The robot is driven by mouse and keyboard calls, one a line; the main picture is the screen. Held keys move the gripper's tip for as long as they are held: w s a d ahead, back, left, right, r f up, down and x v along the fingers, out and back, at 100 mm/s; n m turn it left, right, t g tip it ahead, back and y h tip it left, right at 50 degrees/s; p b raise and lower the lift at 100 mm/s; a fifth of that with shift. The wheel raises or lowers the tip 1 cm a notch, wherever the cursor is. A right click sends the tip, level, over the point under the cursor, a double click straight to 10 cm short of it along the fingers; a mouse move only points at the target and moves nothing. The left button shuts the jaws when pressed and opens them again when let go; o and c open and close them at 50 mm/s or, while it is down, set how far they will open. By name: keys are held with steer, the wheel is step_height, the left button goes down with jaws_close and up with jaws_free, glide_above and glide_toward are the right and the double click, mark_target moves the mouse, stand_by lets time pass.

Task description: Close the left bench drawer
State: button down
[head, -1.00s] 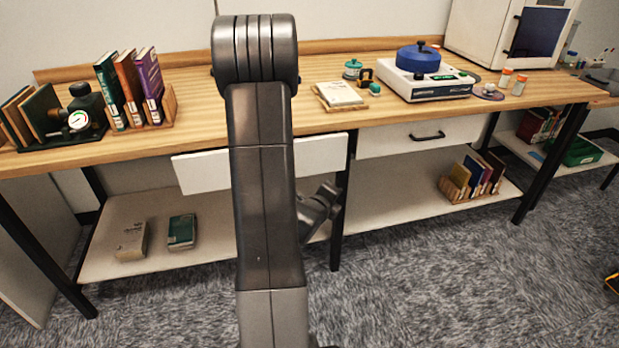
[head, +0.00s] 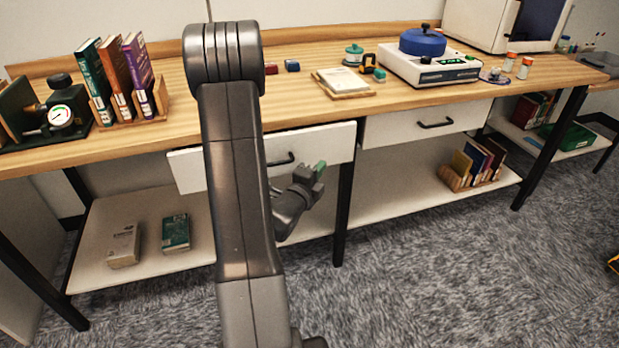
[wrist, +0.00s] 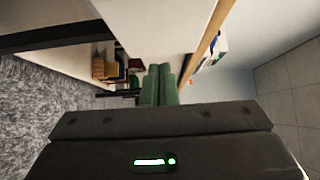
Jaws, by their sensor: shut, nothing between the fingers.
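The left bench drawer (head: 320,146) has a white front with a dark bar handle (head: 282,160). Its front stands out from the bench, overlapping the leg beside it, so the drawer is partly open. My arm hides the middle-left of the front. My gripper (head: 319,169) is just in front of and below the drawer's right part, right of the handle, with its green fingertips shut and empty. In the wrist view the fingers (wrist: 159,83) lie together beside a white panel (wrist: 165,25). I cannot tell whether they touch it.
The right drawer (head: 390,128) looks flush with the bench. A black bench leg (head: 343,215) stands near my gripper. The lower shelf (head: 90,255) holds two books at left. The benchtop (head: 300,105) carries books, a gauge and a device. Carpet in front is clear.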

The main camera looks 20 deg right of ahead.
mark_target(307, 151)
steer(key=w, duration=0.1)
steer(key=w+d, duration=0.1)
steer(key=w, duration=0.3)
steer(key=shift+w+d, duration=0.25)
steer(key=shift+w, duration=0.1)
steer(key=w+b, duration=0.1)
steer(key=w, duration=0.1)
steer(key=w+b, duration=0.2)
steer(key=shift+w+a+f, duration=0.15)
steer(key=shift+w, duration=0.2)
steer(key=shift+w+r, duration=0.25)
steer(key=shift+r, duration=0.1)
steer(key=shift+b, duration=0.35)
